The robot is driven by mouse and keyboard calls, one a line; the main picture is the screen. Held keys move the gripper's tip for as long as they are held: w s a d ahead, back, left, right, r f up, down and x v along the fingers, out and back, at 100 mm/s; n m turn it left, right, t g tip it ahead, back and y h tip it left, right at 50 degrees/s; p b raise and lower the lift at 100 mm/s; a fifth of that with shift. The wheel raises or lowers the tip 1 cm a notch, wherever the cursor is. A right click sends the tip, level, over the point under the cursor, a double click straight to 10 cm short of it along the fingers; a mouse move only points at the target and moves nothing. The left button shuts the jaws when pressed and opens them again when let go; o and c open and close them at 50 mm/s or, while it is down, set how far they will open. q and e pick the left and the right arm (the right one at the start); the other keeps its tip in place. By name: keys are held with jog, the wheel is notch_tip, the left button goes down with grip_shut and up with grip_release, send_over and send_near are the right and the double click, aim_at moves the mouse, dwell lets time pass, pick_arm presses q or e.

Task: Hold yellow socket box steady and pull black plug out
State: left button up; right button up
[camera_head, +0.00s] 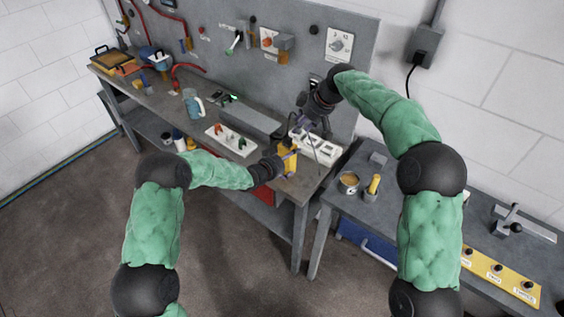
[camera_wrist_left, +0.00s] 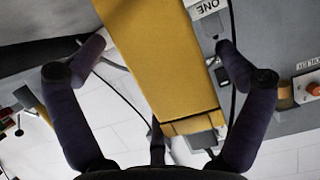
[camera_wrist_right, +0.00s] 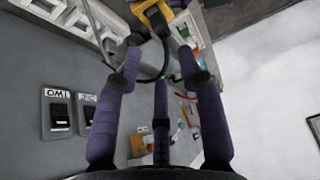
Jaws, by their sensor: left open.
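The yellow socket box (camera_head: 291,166) stands near the right end of the workbench. In the left wrist view the yellow box (camera_wrist_left: 165,60) lies between the spread fingers of my left gripper (camera_wrist_left: 165,62), with gaps at both sides. My left gripper (camera_head: 284,157) is open beside it. My right gripper (camera_head: 312,124) is above and behind the box. In the right wrist view my right gripper (camera_wrist_right: 160,47) has its fingers apart. The black plug (camera_wrist_right: 148,14) shows at the yellow box just beyond the fingertips, with a black cable running from it between the fingers.
A white socket strip (camera_head: 318,149) stands right behind the box. A white switch panel (camera_head: 230,140) and a blue mug (camera_head: 193,104) are to the left. A second table (camera_head: 400,217) at the right bears a tin (camera_head: 349,182) and a yellow cylinder (camera_head: 374,185). The back panel (camera_head: 300,75) rises close behind my right gripper.

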pick_arm(q)
jog(key=shift+w+d+f, duration=0.25)
jog(key=shift+w+d, duration=0.15)
jog(key=shift+w, duration=0.15)
jog(key=c, duration=1.2)
pick_arm(e)
jog(key=o, duration=0.4)
jog(key=shift+a, duration=0.1)
pick_arm(q)
jog(key=shift+f, duration=0.1)
pick_arm(e)
jog(key=n+h, duration=0.7)
jog(key=n, duration=1.1)
send_near(286, 138)
pick_arm(q)
jog(key=shift+s, duration=0.1)
pick_arm(e)
jog(key=x, duration=1)
jog(key=shift+f, duration=0.1)
